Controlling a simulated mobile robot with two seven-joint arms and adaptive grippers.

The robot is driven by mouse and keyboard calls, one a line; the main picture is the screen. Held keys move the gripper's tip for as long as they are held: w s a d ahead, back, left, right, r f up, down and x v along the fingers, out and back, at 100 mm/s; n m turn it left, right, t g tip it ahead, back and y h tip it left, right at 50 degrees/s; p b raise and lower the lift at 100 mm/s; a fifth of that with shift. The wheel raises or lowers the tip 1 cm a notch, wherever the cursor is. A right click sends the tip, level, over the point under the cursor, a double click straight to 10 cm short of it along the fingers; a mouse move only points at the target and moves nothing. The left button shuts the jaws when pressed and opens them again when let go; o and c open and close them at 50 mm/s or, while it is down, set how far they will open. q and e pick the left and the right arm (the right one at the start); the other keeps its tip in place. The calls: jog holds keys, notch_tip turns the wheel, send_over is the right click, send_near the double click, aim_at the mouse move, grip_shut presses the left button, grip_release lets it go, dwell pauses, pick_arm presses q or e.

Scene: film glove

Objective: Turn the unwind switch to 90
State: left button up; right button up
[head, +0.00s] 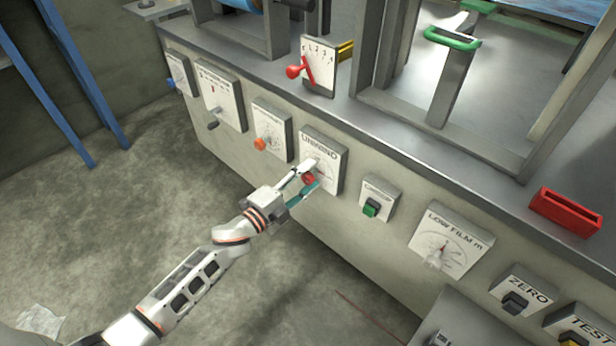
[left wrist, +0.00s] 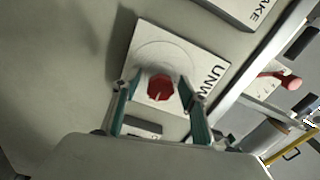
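The unwind switch is a red knob (head: 308,178) on a pale plate labelled UNWIND (head: 325,149), set on the front face of the machine. In the left wrist view the red knob (left wrist: 160,88) sits between the two fingers of my left gripper (left wrist: 158,90), with a visible space on each side. In the head view my left gripper (head: 310,176) is at the plate, one finger above the knob and one below. It is open around the knob. The knob's dial marks are mostly hidden or too small to read. My right gripper is not in view.
Left of the plate are an orange knob (head: 261,143) and other dial plates. To the right are a green switch (head: 370,210) and the LOW FILM dial (head: 450,243). A red lever (head: 294,71) stands on the ledge above.

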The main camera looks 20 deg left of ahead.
pick_arm(q)
jog(key=v, duration=1.2)
dwell(0.5)
